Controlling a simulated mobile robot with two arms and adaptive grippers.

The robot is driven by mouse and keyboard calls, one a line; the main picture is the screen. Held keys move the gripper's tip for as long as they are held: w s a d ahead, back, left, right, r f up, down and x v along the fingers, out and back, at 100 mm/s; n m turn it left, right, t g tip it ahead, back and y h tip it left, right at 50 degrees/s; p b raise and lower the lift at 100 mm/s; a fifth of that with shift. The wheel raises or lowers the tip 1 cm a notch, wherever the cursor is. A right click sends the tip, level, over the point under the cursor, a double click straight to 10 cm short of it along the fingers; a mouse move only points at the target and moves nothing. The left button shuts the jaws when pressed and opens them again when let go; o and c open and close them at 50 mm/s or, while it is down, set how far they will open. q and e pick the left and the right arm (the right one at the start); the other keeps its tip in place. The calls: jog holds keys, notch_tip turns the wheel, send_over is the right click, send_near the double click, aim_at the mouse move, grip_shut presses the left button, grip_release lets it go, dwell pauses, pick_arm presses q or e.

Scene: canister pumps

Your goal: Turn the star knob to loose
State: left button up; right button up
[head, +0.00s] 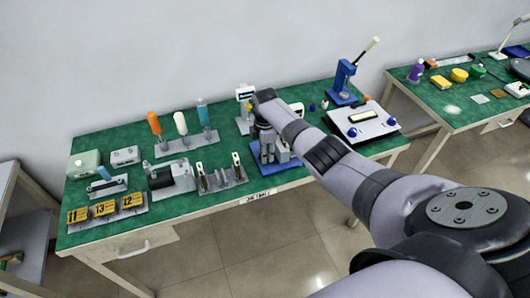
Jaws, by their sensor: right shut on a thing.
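My right gripper (267,148) reaches down onto a blue fixture (284,157) near the front edge of the green-topped bench. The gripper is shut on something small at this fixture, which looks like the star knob. The knob itself is hidden behind the fingers and wrist, so its shape and setting cannot be seen. My left gripper is not in view.
A blue press (342,80) and a white panel unit (364,124) stand right.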

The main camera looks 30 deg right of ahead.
dwell(0.4)
jog(key=o, duration=1.2)
jog(key=shift+c, duration=0.2)
notch_tip(320, 180, up, 12)
